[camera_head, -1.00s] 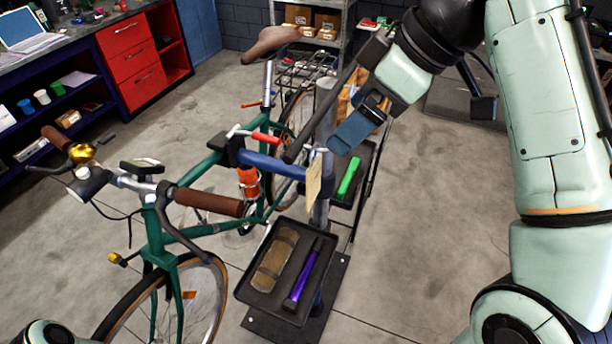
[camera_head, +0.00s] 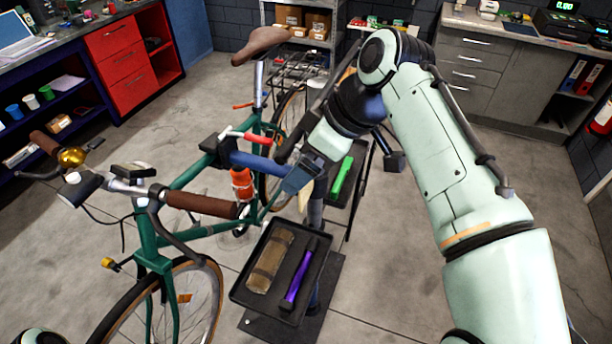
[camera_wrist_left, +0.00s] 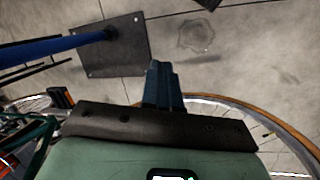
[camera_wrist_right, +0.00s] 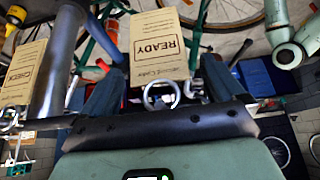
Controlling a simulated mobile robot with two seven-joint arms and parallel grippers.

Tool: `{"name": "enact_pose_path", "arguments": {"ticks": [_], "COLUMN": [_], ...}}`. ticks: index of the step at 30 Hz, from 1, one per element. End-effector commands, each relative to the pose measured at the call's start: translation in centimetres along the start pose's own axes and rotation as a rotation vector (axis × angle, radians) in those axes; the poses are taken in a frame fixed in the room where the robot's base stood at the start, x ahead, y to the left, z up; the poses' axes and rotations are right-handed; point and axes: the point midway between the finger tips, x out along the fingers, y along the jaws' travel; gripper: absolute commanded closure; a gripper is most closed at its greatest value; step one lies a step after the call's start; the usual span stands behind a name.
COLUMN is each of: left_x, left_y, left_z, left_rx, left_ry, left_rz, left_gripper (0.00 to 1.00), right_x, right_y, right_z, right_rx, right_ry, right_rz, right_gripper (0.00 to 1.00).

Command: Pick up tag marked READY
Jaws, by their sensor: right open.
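The READY tag (camera_wrist_right: 157,45) is a tan card with a metal ring, its print upside down in the right wrist view. It hangs between the two fingers of my right gripper (camera_wrist_right: 160,88), which is open; its ring lies between the fingers. In the head view my right gripper (camera_head: 297,182) is by the blue stand arm, with a sliver of a pale tag (camera_head: 304,202) below it; most is hidden. My left gripper (camera_wrist_left: 164,85) is shut and empty, away from the tags.
A green bicycle (camera_head: 150,235) is at the blue stand arm (camera_head: 258,163). A black tray (camera_head: 240,290) below holds a brown roll (camera_head: 268,262) and a purple tool (camera_head: 300,275). A green tool (camera_head: 341,178) lies in another tray. A grey post (camera_wrist_right: 58,65) is near my right fingers.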

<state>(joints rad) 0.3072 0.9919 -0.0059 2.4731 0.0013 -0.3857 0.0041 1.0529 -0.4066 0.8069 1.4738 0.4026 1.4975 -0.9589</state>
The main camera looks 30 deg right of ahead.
Motion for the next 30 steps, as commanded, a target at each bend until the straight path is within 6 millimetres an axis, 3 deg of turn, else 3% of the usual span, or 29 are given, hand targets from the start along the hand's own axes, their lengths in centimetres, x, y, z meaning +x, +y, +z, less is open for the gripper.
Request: {"name": "enact_pose_path", "arguments": {"ticks": [8,13,23,30], "left_x": [0.0,0.0,0.0,0.0], "left_y": [0.0,0.0,0.0,0.0], "left_z": [0.0,0.0,0.0,0.0], "left_rx": [0.000,0.000,0.000,0.000], "left_ry": [0.000,0.000,0.000,0.000], "left_rz": [0.000,0.000,0.000,0.000], "left_gripper": [1.00,1.00,1.00,1.00], "right_x": [0.3,0.3,0.2,-0.9], "right_y": [0.0,0.0,-0.1,-0.8], "right_z": [0.0,0.0,0.0,-0.4], "right_rx": [0.000,0.000,0.000,-0.001], "right_ry": [0.000,0.001,0.001,0.002], "right_rz": [0.000,0.000,0.000,0.001], "right_gripper": [0.07,0.63,0.63,0.63]}}
